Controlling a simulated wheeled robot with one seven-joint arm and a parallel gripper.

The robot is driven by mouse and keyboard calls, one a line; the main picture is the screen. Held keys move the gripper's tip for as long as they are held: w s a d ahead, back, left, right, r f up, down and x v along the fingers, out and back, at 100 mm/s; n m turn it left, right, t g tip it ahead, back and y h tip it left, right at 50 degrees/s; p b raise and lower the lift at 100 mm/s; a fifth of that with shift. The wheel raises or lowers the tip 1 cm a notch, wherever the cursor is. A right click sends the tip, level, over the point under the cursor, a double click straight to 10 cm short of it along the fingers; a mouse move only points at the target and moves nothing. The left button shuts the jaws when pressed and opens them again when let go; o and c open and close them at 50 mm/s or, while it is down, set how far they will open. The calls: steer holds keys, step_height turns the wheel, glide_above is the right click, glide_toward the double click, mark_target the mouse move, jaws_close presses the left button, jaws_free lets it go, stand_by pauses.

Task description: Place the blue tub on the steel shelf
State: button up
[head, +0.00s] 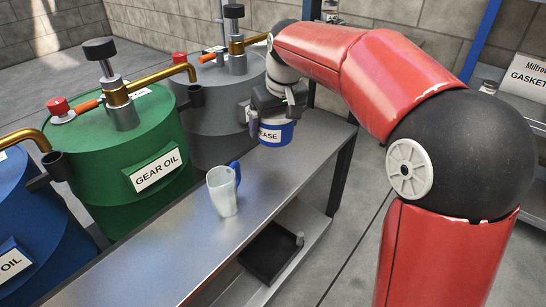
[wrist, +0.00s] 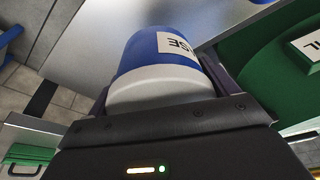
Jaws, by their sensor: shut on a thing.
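The blue tub (head: 275,132) with a white label ending in "ASE" is in my gripper (head: 272,112), above the far end of the steel shelf (head: 190,235). In the wrist view the blue tub (wrist: 150,45) with its white lid (wrist: 160,87) fills the space between the fingers of my gripper (wrist: 165,95). The gripper is shut on the tub from above, around its lid. Whether the tub's base touches the steel top is hard to tell. The gripper hides most of the lid in the head view.
A pale jug with a blue handle (head: 223,190) stands on the steel top, nearer than the tub. A green gear oil drum (head: 130,140), a grey drum (head: 215,120) and a blue drum (head: 35,230) stand along the left. A black tray (head: 270,252) lies on the lower level.

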step_height(320, 180, down, 8)
steer(key=shift+f+b, duration=0.2)
steer(key=shift+b, duration=0.65)
